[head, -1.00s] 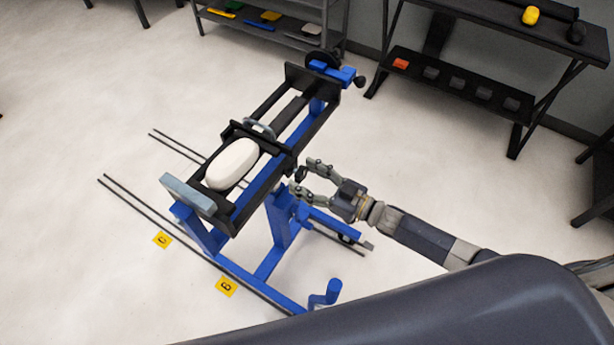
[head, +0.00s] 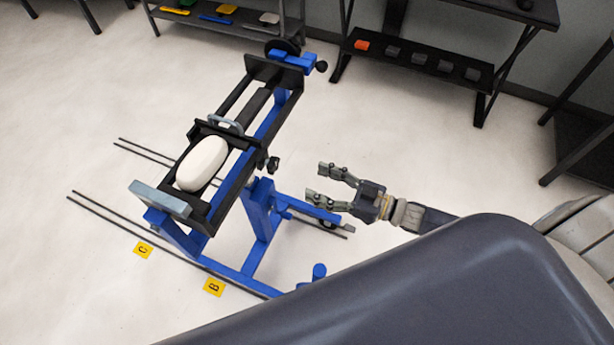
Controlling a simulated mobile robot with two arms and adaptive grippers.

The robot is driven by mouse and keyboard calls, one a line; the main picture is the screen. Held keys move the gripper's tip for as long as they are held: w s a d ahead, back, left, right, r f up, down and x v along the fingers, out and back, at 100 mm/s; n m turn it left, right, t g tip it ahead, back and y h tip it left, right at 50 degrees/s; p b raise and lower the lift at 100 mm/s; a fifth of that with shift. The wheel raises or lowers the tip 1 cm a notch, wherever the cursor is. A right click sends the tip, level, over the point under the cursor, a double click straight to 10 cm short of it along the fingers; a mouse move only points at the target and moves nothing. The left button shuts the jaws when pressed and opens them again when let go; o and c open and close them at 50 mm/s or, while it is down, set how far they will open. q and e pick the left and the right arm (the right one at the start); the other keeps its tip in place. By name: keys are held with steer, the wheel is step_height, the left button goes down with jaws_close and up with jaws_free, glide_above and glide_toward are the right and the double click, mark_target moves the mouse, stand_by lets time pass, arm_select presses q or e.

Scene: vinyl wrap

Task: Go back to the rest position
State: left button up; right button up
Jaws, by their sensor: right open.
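My right gripper (head: 328,184) is open and empty in the head view, its two fingers pointing left. It is to the right of the blue and black stand (head: 257,218), apart from the stand's black knob (head: 272,164). A white rounded block (head: 202,164) lies in the black frame (head: 207,211) on top of the stand. My left gripper is not in view. A large dark grey part of my own body covers the lower right.
Dark rails (head: 122,222) run along the floor under the stand, near yellow markers C (head: 143,250) and B (head: 213,287). A shelf with coloured tools (head: 217,20) and a dark table (head: 440,50) stand at the back.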

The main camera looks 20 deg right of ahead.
steer(key=shift+s+d, duration=0.15)
stand_by(0.4)
steer(key=s+d+f+m+g+h, duration=0.1)
steer(key=s+d+f+m+h, duration=0.15)
steer(key=f, duration=0.65)
steer(key=s+d+f+m+g+h, duration=0.1)
steer(key=s+d+f+h, duration=0.25)
steer(key=f, duration=0.55)
steer(key=s+d+f+m+g+h, duration=0.15)
steer(key=f+h, duration=0.25)
steer(key=f, duration=0.6)
steer(key=s+a+f+g+h, duration=0.1)
steer(key=s+f, duration=0.3)
steer(key=s, duration=0.5)
steer(key=s+a+f+m+g+h+b, duration=0.1)
steer(key=s+f+g, duration=0.3)
steer(key=s, duration=0.5)
steer(key=s+a+f+g, duration=0.2)
steer(key=s+f, duration=0.4)
steer(key=s, duration=0.4)
steer(key=shift+a+g+h, duration=0.15)
steer(key=shift+g+h, duration=0.25)
steer(key=shift+g, duration=0.25)
